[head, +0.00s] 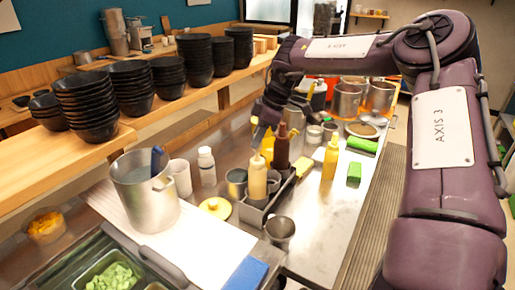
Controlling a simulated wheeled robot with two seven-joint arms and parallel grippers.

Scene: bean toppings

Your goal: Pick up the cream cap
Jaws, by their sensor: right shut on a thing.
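A cream squeeze bottle (257,182) stands upright in a grey metal caddy (252,214) on the steel counter. Its pale cream cap (257,158) is at the top, directly under my right gripper (261,137). The right gripper points down and is shut on the cap; its fingertips are small here and partly blend with the bottles behind. I cannot tell whether the cap is still seated on the bottle. My left gripper is not in view.
A dark brown bottle (282,150) and a yellow bottle (268,146) stand close behind. Another yellow bottle (330,160) stands to the right. A steel pot (143,200), white shaker (207,167) and yellow lid (215,208) are left. A metal cup (280,231) is in front.

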